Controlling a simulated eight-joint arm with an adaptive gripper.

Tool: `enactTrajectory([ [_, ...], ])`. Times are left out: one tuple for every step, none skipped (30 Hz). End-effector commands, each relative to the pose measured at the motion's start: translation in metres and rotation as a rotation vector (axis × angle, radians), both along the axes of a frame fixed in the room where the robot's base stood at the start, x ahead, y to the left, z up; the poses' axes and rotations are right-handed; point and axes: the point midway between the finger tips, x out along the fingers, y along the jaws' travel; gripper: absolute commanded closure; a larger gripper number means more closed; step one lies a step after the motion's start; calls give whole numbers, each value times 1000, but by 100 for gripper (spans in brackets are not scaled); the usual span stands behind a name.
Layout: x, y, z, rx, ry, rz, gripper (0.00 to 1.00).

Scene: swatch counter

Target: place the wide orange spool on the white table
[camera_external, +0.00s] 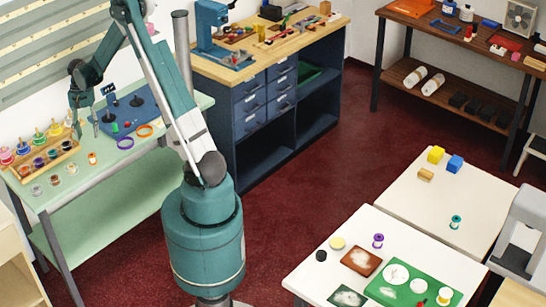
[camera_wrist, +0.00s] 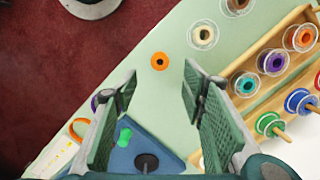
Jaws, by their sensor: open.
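A small orange spool (camera_external: 91,157) stands on the pale green bench (camera_external: 110,172). In the wrist view the orange spool (camera_wrist: 160,61) shows a dark centre hole and lies just beyond the gap between my fingertips. My gripper (camera_external: 85,130) hangs over the bench above and beside this spool. In the wrist view my gripper (camera_wrist: 160,85) has its two green fingers apart, with nothing between them. Two white tables (camera_external: 415,205) stand at the right, across the floor; one (camera_external: 325,265) is nearer.
A wooden rack (camera_external: 66,146) of several coloured spools stands left of the orange spool, with pale spools in front. A blue board (camera_external: 130,108) with black posts and two rings lie behind it. The nearer white table holds a purple spool (camera_external: 378,240) and trays; its front-left edge is bare.

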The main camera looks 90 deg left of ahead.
Motion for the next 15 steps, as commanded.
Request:
enactTrajectory([
  [0, 0, 0, 0, 0, 0, 59],
  [0, 0, 0, 0, 0, 0, 59],
  [0, 0, 0, 0, 0, 0, 59],
  [0, 0, 0, 0, 0, 0, 59],
  [0, 0, 0, 0, 0, 0, 59],
  [0, 0, 0, 0, 0, 0, 59],
  [0, 0, 0, 0, 0, -1, 59],
  [0, 0, -1, 1, 0, -3, 59],
  [0, -1, -2, 4, -1, -8, 59],
  [0, -1, -3, 7, -3, -13, 59],
  [0, -2, -5, 12, -4, -22, 59],
  [0, -2, -8, 19, -7, -37, 59],
  [-1, -3, -11, 26, -9, -51, 59],
  [-1, -4, -14, 34, -10, -68, 59],
  [-1, -6, -19, 45, -14, -94, 59],
])
